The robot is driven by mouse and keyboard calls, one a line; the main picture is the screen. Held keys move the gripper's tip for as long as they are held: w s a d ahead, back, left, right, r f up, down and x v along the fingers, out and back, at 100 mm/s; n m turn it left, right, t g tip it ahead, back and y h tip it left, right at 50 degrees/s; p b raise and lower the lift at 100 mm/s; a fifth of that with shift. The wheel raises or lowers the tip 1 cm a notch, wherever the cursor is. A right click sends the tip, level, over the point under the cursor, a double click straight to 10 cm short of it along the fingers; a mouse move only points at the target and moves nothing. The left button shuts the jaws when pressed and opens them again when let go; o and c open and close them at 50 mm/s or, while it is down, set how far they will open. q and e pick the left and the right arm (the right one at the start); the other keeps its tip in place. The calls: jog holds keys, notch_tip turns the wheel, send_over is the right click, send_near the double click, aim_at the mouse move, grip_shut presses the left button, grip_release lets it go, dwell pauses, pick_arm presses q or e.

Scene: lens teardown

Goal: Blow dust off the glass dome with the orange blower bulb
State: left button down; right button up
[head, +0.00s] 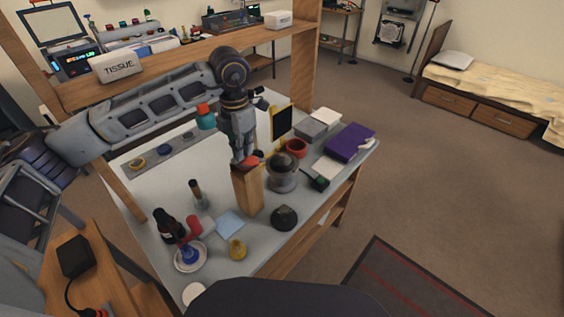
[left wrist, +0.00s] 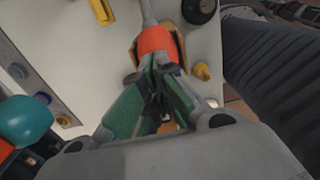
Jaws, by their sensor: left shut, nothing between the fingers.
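The orange blower bulb (left wrist: 155,42) sits in the top of a wooden stand in the left wrist view, its grey nozzle (left wrist: 148,12) pointing away. In the head view only a red-orange part of the bulb (head: 249,162) shows on the tall wooden stand (head: 248,193), under my left gripper (head: 243,158). My left gripper also shows in the left wrist view (left wrist: 160,70), its green-padded fingers shut and empty, close to the bulb; contact cannot be told. A grey, rounded dome (head: 284,168), apparently the glass dome, stands right of the stand. My right gripper is out of view.
A red bowl (head: 296,148) and purple book (head: 350,141) lie behind.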

pick_arm(q)
jog(key=shift+r+p, duration=0.4)
jog(key=shift+r, duration=1.15)
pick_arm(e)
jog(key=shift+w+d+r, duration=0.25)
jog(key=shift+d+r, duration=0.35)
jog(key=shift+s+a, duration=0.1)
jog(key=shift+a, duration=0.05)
pick_arm(q)
jog(key=shift+f, duration=0.1)
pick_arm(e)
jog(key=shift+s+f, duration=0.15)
pick_arm(q)
jog(key=shift+a+f+b, duration=0.1)
jog(key=shift+f+b, duration=0.35)
jog(key=shift+f, duration=0.25)
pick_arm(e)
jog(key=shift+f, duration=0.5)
